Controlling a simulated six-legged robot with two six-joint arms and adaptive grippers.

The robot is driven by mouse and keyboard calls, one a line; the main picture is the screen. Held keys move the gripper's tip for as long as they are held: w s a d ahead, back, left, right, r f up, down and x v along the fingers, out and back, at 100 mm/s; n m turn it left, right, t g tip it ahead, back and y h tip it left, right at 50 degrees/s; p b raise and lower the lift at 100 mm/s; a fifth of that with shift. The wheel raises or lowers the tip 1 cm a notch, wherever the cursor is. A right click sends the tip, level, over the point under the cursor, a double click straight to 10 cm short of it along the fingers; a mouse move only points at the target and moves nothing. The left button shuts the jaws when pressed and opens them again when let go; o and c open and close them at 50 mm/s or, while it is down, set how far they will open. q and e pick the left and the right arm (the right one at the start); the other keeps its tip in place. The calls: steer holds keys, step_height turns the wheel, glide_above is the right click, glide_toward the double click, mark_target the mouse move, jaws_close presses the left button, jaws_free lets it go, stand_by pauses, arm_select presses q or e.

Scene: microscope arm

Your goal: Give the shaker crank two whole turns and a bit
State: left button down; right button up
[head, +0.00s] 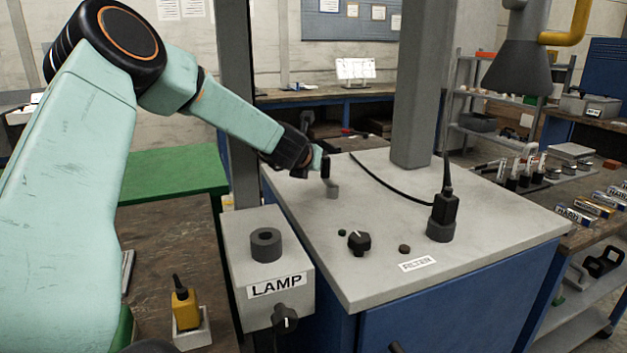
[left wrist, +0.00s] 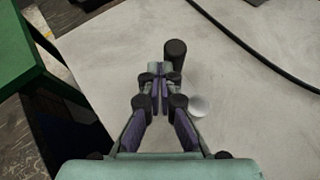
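The shaker crank's upright black handle (head: 326,167) stands above a small light-grey arm (head: 332,189) at the far left part of the grey bench top (head: 300,235). In the left wrist view the handle (left wrist: 176,52) is just beyond and right of my fingertips, and a round pale hub (left wrist: 198,106) lies right of the fingers. My left gripper (head: 317,158) reaches in from the left; its fingers (left wrist: 160,75) are together with no handle visibly between them. The fingertips are beside the handle, at or very near contact; I cannot tell if they touch. My right gripper is not in view.
A grey LAMP box (head: 265,255) stands left of the bench top. A black plug (head: 444,210) with a cable stands at right, and a black knob (head: 359,242) sits near the FILTER label (head: 417,264). A grey column (head: 418,90) rises behind.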

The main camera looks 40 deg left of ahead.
mark_target(327, 161)
arm_select(q)
steer(key=shift+w+a+f+b, duration=0.2)
steer(key=shift+w+a+b, duration=0.05)
steer(key=shift+w+b, duration=0.4)
steer(key=shift+w+d+r+b, duration=0.1)
steer(key=shift+w+d+b, duration=0.2)
steer(key=shift+w+b, duration=0.25)
steer(key=shift+w, duration=0.4)
steer(key=shift+w+d, duration=0.25)
steer(key=shift+w, duration=0.05)
steer(key=shift+w+d, duration=0.1)
steer(key=shift+w, duration=0.05)
stand_by(0.5)
steer(key=v, duration=1.2)
